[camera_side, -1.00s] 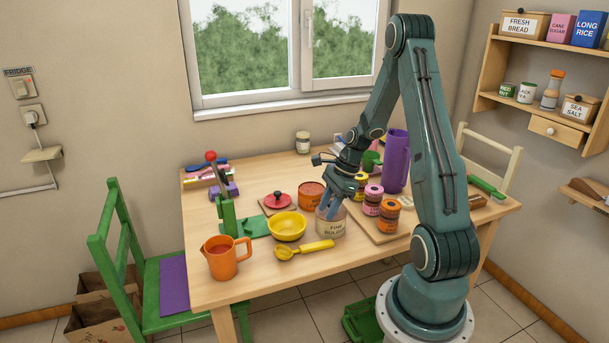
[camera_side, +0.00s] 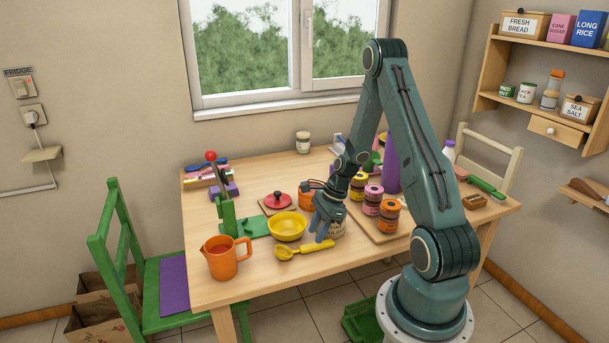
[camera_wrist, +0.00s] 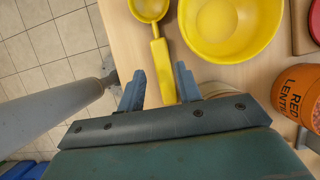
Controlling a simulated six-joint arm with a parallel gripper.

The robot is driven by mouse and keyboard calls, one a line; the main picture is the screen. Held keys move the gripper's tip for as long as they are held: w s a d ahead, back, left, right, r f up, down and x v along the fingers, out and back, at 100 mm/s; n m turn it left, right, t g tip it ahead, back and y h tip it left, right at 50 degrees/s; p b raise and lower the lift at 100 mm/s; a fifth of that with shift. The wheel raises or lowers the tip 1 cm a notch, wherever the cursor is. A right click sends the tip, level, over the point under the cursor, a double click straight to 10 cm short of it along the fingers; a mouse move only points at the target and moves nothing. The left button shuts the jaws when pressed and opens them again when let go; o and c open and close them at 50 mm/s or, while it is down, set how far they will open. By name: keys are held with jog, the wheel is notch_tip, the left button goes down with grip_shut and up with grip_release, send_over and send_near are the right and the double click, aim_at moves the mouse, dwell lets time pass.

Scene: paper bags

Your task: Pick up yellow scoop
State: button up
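The yellow scoop (camera_side: 290,252) lies on the table near its front edge, bowl to the left and handle to the right. In the wrist view its handle (camera_wrist: 163,70) extends between the two blue fingers, closer to the right one. My gripper (camera_side: 322,236) is open and empty, fingers pointing down at the handle's end. It also shows in the wrist view (camera_wrist: 157,80), with a clear gap between the fingertips. I cannot tell whether the fingers touch the handle or how far above the table they are.
A yellow bowl (camera_side: 287,228) stands just behind the scoop. A labelled jar (camera_side: 338,230) is partly hidden right behind my gripper. An orange lentil container (camera_wrist: 298,95) stands to the right in the wrist view. An orange jug (camera_side: 225,258) is left of the scoop.

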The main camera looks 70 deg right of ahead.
aim_at(309, 246)
jog(key=shift+x, duration=2.45)
jog(key=shift+w, duration=0.15)
jog(key=shift+f, duration=0.1)
grip_shut()
